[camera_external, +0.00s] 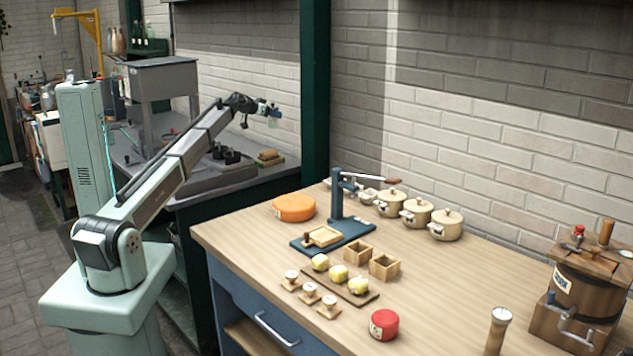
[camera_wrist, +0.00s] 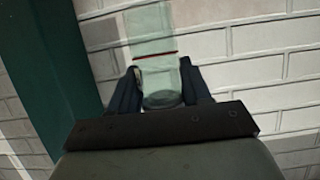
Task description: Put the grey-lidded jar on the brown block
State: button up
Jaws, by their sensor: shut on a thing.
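My gripper (camera_external: 268,108) is raised high over the back bench, near the brick wall. In the wrist view its two dark fingers (camera_wrist: 160,90) are closed on a pale, see-through jar (camera_wrist: 152,48) with a thin red line around it. The held jar also shows small below the fingers in the external view (camera_external: 273,121). I cannot clearly make out a grey lid. A small brown block (camera_external: 269,154) lies on the grey bench, below the gripper and apart from it; it may be the task's block.
Dark round items (camera_external: 226,155) sit on the grey bench (camera_external: 190,187). A green post (camera_external: 314,90) stands right of the gripper. The wooden table (camera_external: 450,300) carries an orange wheel (camera_external: 294,207), a blue press (camera_external: 337,200), pots (camera_external: 446,225), a red tin (camera_external: 384,325) and a churn (camera_external: 585,290).

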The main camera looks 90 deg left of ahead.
jog(key=shift+f, duration=5)
jog(key=shift+f, duration=0.1)
jog(key=o, duration=1.1)
jog(key=shift+o, duration=0.2)
jog(key=v, duration=1.2)
